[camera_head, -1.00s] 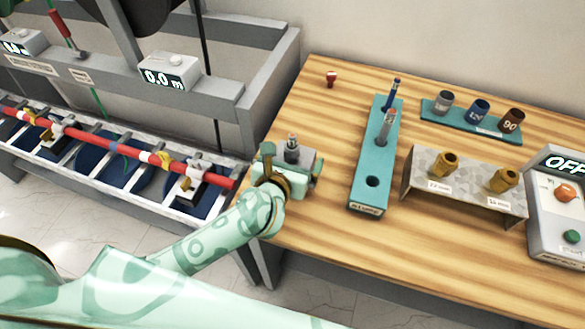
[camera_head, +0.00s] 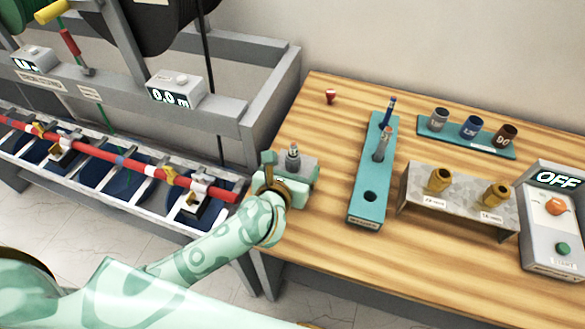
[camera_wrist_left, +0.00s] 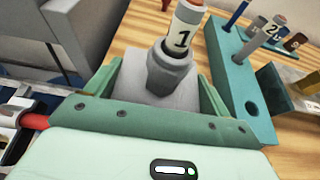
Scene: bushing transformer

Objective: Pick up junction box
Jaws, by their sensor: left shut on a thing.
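The junction box (camera_head: 300,164) is a small grey box with a round grey fitting on top. A light cylinder marked 1 stands in the fitting. The box is at the left edge of the wooden table. My left gripper (camera_head: 291,177) is shut on it, with a green finger on either side. The left wrist view shows the box (camera_wrist_left: 150,90) between the fingers of the left gripper (camera_wrist_left: 158,92). Its underside is hidden, so I cannot tell whether it touches the table. My right gripper is not in view.
A teal block (camera_head: 364,206) with pens and an open hole stands to the right. Beyond it are a metal stand (camera_head: 455,207) with brass fittings, a teal rack (camera_head: 470,138) and a switch box (camera_head: 553,222). A grey frame with a red rod (camera_head: 125,162) is close on the left.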

